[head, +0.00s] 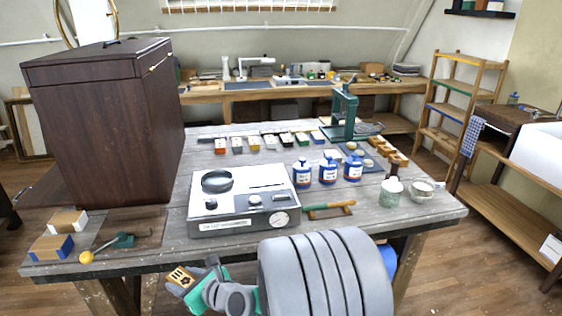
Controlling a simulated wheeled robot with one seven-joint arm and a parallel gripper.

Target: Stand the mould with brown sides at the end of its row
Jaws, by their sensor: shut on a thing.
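My gripper (196,283) is low in the picture, in front of the table's near edge. It is shut on a small block, seemingly a mould (181,276), with a tan face and dark marks. The colour of its sides is hard to make out, so I cannot tell if they are brown. A row of small moulds (254,144) with differently coloured sides stands at the back of the table, running left to right. The row is far from my gripper, beyond the grey machine.
The grey machine (243,223) stands at the table's middle front, with blue-white bottles (327,172) to its right. A dark wooden cabinet (112,120) rises at the left. A green press (343,115) stands at the row's right. Blocks (52,249) lie at the front left.

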